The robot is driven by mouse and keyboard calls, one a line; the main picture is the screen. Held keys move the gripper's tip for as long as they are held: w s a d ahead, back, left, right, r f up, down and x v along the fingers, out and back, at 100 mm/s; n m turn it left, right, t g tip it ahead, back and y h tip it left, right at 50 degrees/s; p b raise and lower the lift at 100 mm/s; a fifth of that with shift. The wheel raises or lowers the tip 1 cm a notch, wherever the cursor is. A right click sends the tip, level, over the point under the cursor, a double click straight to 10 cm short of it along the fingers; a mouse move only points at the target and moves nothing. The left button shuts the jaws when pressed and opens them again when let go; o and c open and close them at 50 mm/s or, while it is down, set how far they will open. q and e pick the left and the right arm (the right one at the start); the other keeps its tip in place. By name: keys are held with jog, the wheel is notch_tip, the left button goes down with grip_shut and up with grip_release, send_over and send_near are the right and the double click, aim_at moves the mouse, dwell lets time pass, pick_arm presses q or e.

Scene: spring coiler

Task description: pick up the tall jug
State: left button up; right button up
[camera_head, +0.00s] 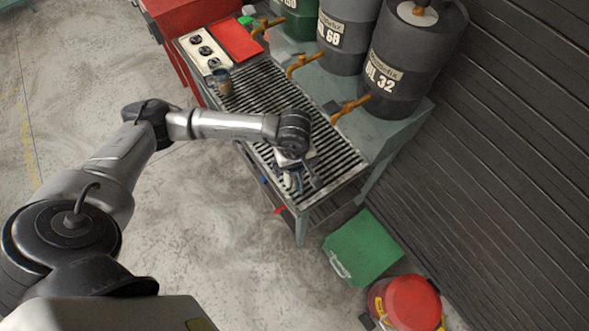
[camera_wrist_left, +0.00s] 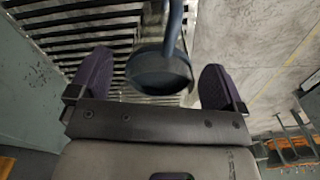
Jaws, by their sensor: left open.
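A dark grey-blue jug (camera_wrist_left: 158,72) with an upright bar like a handle or spout is in the left wrist view, between the two fingers of my left gripper (camera_wrist_left: 156,82). Gaps show on both sides of it, so the fingers do not grip it. In the head view my left gripper (camera_head: 297,180) is low over the front end of the slatted rack (camera_head: 335,166). The jug there is mostly hidden by my wrist and fingers. A smaller grey-brown vessel (camera_head: 223,84) stands at the rack's far end. My right gripper is in neither view.
Several oil drums (camera_head: 397,65) with orange taps (camera_head: 350,108) stand behind the rack, close to its right side. A red tray (camera_head: 236,41) and a panel with round knobs (camera_head: 203,49) are at the far end. A green box (camera_head: 362,248) and red bucket (camera_head: 408,302) stand on the floor.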

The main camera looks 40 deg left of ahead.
pick_arm(q)
jog(key=shift+c, duration=0.2)
jog(key=c, duration=1.3)
jog(key=shift+o, duration=0.2)
jog(key=shift+r, duration=0.15)
